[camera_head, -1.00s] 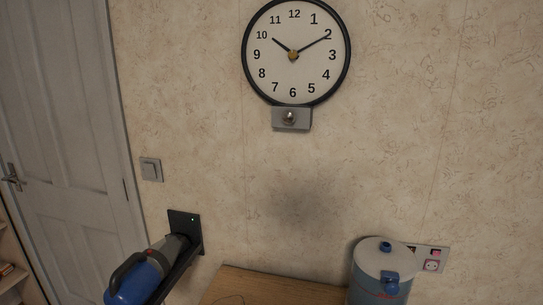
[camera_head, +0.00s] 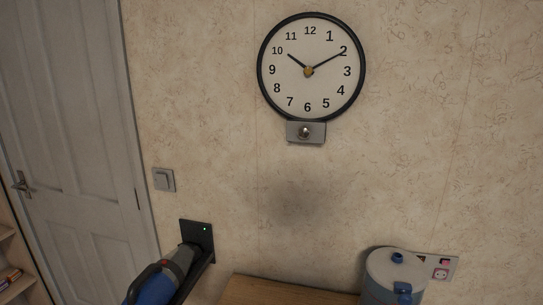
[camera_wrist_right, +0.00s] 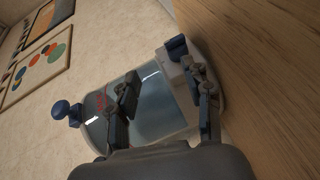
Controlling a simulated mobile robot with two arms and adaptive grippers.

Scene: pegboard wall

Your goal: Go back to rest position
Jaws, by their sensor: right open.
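My right gripper (camera_wrist_right: 162,80) shows in the right wrist view, with its two dark fingers spread apart. A clear canister (camera_wrist_right: 160,105) with a pale lid and blue fittings lies beyond the fingers and fills the space between them. Whether the fingers touch it I cannot tell. The canister also shows at the lower right of the head view, where its pale lid (camera_head: 385,271) is uppermost and its lower part is cut off. Neither gripper is in the head view, and my left gripper is in no view.
A blue handheld vacuum (camera_head: 158,285) sits in a dark wall holder (camera_head: 197,237). A white door (camera_head: 80,140) is at left.

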